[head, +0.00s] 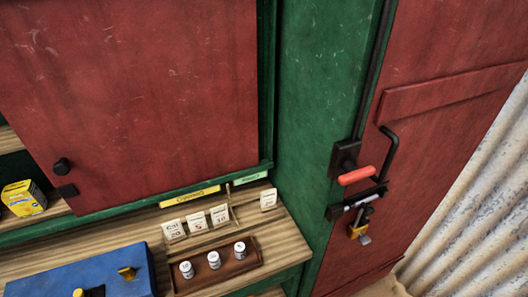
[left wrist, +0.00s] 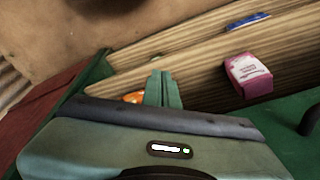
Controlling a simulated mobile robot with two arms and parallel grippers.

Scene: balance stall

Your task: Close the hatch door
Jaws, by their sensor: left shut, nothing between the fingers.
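The hatch door (head: 135,95) is a scuffed red panel at the upper left of the head view, with a black knob (head: 62,166) and a small dark latch plate (head: 67,191) near its lower left. A gap left of it shows shelves behind. Its upper edge is out of frame. My left gripper (left wrist: 164,88) shows only in the left wrist view; its green fingers are shut and empty, in front of wooden shelving. I cannot tell its distance from the hatch door. My right gripper is in neither view.
A wooden counter (head: 120,235) holds a blue box (head: 85,275), price cards (head: 196,222) and a brown tray (head: 228,271) of small weights. A yellow box (head: 23,198) stands left. A second red door (head: 440,130) has a red-handled bolt (head: 357,175) and padlock (head: 357,231). A pink box (left wrist: 247,75) sits on the shelving.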

